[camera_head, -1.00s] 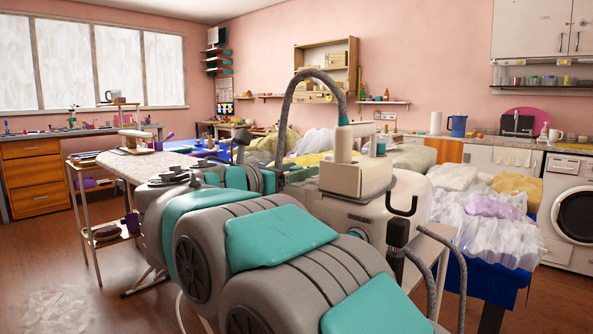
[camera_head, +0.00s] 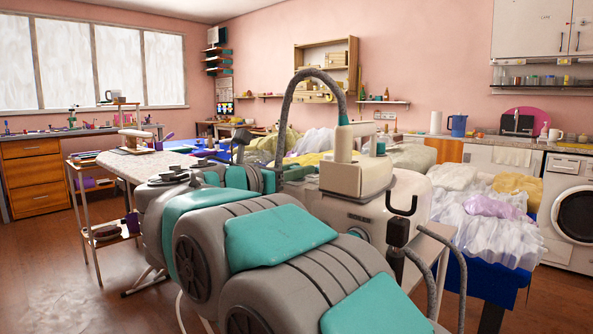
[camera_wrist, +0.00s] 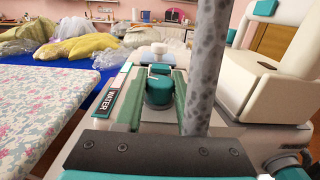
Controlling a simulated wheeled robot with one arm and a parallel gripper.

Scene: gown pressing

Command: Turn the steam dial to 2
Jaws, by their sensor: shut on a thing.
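The cream steam station (camera_head: 405,207) stands in front of me; in the wrist view its pale body (camera_wrist: 265,90) fills the right side. A teal knob (camera_wrist: 158,90), which I take for the steam dial, sits between the two green fingers of my gripper (camera_wrist: 157,78). The fingers are shut on it. I cannot read any number or mark around the knob. A label reading WATER (camera_wrist: 108,102) lies just left of the fingers. In the head view my arm covers the knob and the fingertips.
A thick grey hose (camera_wrist: 205,65) rises close to the right finger. A floral ironing board (camera_wrist: 40,115) lies to the left. Piled garments (camera_head: 490,210) lie on a blue table at the right. A white trolley (camera_head: 85,205) stands at the left.

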